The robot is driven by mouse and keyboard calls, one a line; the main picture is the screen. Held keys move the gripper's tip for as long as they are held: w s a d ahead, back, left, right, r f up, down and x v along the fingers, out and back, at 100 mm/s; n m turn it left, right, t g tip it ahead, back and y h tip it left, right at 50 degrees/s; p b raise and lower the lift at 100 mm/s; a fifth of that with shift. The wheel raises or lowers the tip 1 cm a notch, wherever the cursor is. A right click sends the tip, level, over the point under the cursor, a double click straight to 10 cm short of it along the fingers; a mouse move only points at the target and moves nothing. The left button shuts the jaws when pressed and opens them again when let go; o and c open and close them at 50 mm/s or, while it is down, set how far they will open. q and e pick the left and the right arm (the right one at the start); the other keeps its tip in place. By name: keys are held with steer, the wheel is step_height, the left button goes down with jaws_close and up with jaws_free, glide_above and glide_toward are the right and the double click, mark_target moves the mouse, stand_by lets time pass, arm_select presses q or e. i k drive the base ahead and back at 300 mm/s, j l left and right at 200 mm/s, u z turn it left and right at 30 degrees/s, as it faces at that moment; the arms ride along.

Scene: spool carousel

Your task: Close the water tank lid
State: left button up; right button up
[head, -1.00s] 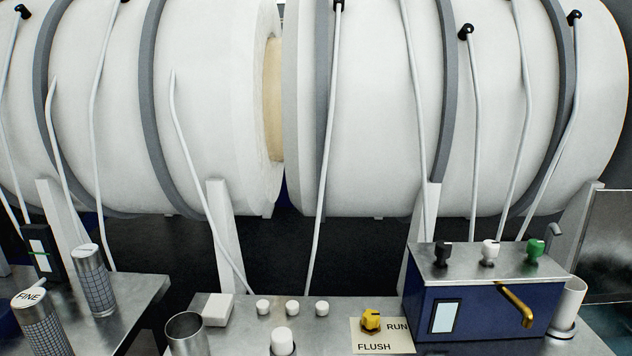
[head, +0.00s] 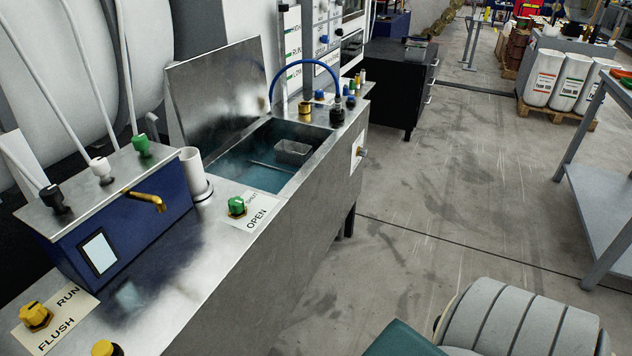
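The water tank (head: 225,178) is a metal basin set in the long steel bench, with blue-green water in it. Its lid (head: 222,85), a flat metal panel, stands raised along the tank's back edge, leaning back, so the tank is open. A small clear tray (head: 293,151) and a thin rod lie in the tank. Neither gripper is in view.
A blue box (head: 130,225) with a brass spout, a white cup (head: 195,172) and a green knob (head: 237,206) are on the bench left of the tank. A blue hose (head: 304,64) arches at the tank's far end.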

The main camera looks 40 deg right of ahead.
mark_target(216, 93)
steer(key=z, duration=1)
